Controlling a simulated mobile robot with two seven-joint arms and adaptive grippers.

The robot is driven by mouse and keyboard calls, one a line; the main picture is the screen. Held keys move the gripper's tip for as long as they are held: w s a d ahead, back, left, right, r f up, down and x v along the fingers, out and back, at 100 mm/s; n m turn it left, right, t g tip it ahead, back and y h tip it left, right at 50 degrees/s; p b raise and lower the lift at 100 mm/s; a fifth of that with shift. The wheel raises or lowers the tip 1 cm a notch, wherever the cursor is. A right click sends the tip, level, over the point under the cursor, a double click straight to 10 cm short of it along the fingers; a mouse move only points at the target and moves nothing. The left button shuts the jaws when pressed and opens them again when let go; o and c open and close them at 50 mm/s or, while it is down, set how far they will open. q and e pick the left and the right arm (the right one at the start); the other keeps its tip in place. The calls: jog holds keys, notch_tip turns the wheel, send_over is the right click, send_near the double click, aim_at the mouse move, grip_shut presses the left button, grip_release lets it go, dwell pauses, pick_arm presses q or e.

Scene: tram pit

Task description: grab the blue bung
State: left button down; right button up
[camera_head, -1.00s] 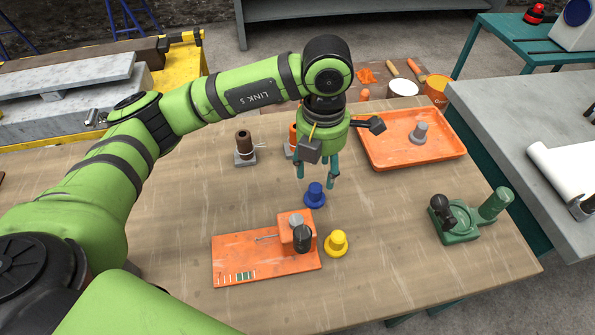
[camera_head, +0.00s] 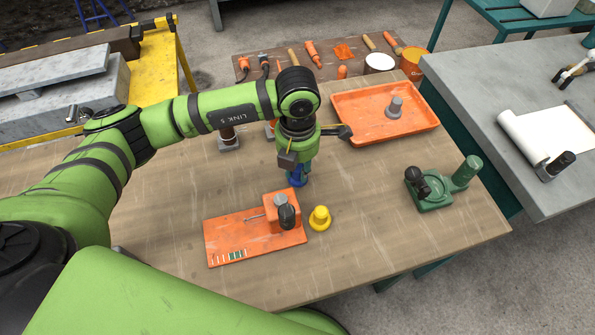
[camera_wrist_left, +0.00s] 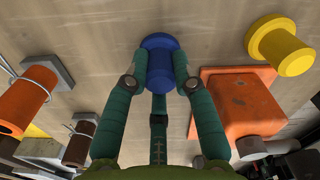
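The blue bung (camera_head: 297,181) stands on the wooden table behind the orange board, partly hidden by my left gripper in the head view. My left gripper (camera_head: 298,174) points down over it. In the left wrist view the bung (camera_wrist_left: 159,62) sits between the green fingertips of that gripper (camera_wrist_left: 161,65). The fingers lean inward and appear to touch its sides. The bung looks upright, and I see no clear gap under it. My right gripper is not in view.
A yellow bung (camera_head: 320,218) stands close, right of the orange board (camera_head: 225,240) with its raised block. An orange tray (camera_head: 365,130) holding a grey bung (camera_head: 394,107) lies behind right. A green fixture (camera_head: 435,200) stands right. Brown and orange cylinders are behind left.

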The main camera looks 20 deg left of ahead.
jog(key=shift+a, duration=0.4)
